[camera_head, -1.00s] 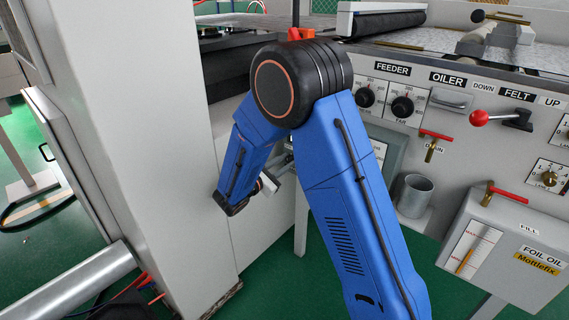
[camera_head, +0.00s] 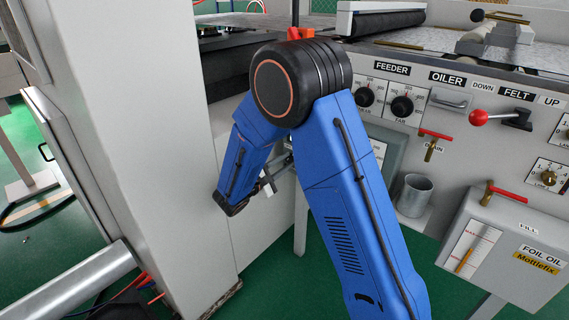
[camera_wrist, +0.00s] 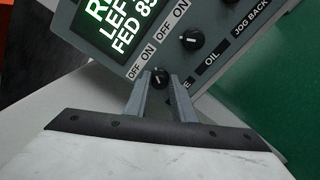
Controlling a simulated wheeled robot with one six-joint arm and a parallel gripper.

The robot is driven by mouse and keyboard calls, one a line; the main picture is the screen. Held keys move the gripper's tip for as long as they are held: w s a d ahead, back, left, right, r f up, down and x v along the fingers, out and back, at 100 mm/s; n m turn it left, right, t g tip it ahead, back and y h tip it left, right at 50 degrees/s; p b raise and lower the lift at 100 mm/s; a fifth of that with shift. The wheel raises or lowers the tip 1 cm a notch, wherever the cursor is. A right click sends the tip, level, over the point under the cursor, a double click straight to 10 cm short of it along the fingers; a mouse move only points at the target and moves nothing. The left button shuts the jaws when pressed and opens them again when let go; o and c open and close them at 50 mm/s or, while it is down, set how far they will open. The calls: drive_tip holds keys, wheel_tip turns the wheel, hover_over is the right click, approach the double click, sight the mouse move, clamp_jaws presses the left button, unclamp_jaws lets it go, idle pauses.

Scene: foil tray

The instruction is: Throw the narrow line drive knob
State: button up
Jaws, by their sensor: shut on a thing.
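In the wrist view, a small round black knob (camera_wrist: 160,77) with a pale mark sits on a grey-green control panel (camera_wrist: 228,58). OFF and ON are printed above it, and a label ending in E is partly covered by a finger. My gripper (camera_wrist: 161,84) has its two grey fingers on either side of this knob and is shut on it. In the head view my blue arm hides the knob, and the fingertips cannot be made out clearly.
A second black knob (camera_wrist: 191,40), beside the OIL label, is close by on the panel. A lit green display (camera_wrist: 112,28) is at upper left. In the head view, a white machine housing (camera_head: 160,110) stands close left of my arm.

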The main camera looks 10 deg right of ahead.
clamp_jaws()
drive_tip(key=o, duration=1)
unclamp_jaws()
drive_tip(key=shift+s, duration=0.1)
drive_tip(key=v, duration=1.7)
drive_tip(key=shift+s+a, duration=0.1)
drive_tip(key=shift+a, duration=0.05)
